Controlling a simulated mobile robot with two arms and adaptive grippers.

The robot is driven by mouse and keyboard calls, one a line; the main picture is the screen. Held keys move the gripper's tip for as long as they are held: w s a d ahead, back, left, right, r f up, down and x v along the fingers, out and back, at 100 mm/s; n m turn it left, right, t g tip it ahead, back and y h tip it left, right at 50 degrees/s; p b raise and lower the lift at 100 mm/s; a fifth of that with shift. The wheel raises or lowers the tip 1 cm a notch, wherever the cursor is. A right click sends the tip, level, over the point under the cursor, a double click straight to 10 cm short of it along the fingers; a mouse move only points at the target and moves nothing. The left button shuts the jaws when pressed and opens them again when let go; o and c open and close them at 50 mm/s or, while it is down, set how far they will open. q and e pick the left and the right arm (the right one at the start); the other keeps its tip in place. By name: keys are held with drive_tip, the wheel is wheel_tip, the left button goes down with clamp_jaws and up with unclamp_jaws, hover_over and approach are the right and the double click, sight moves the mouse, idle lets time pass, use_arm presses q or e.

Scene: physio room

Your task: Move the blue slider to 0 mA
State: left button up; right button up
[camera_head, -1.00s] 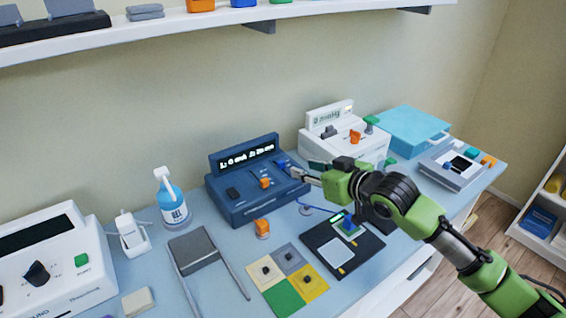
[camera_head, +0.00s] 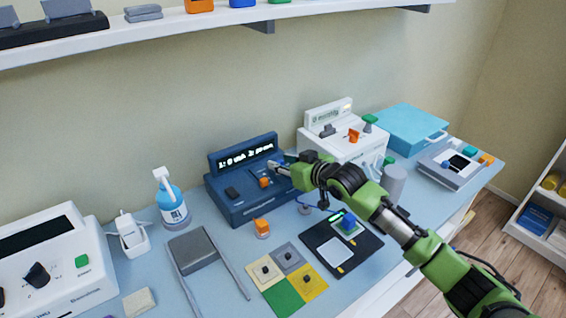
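The dark blue stimulator unit (camera_head: 240,205) stands on the light blue table, its lit display (camera_head: 245,150) at the back. The display's digits are too small to read surely. On its sloped top are a black knob (camera_head: 232,192) and an orange knob (camera_head: 264,182). My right gripper (camera_head: 277,168) is at the right part of this top, right of the orange knob. The blue slider is not clearly visible; the fingers cover that spot. Whether the fingers are shut on it cannot be told. My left gripper is out of view.
A white unit (camera_head: 345,148) with an orange and a green knob stands just behind my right arm. A spray bottle (camera_head: 172,205) stands left of the blue unit. A black pad board (camera_head: 362,255) and coloured squares (camera_head: 283,296) lie in front. A grey cylinder (camera_head: 393,183) stands right of my arm.

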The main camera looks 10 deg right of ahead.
clamp_jaws()
drive_tip(key=s+p, duration=0.1)
drive_tip(key=s+d, duration=0.1)
drive_tip(key=s+p, duration=0.1)
drive_tip(key=shift+s+d+p, duration=0.3)
drive_tip(key=shift+s+p, duration=0.05)
drive_tip(key=shift+s, duration=0.15)
drive_tip(key=shift+f, duration=0.2)
unclamp_jaws()
drive_tip(key=shift+s+d+r, duration=0.1)
drive_tip(key=shift+r, duration=0.05)
drive_tip(key=v, duration=1.2)
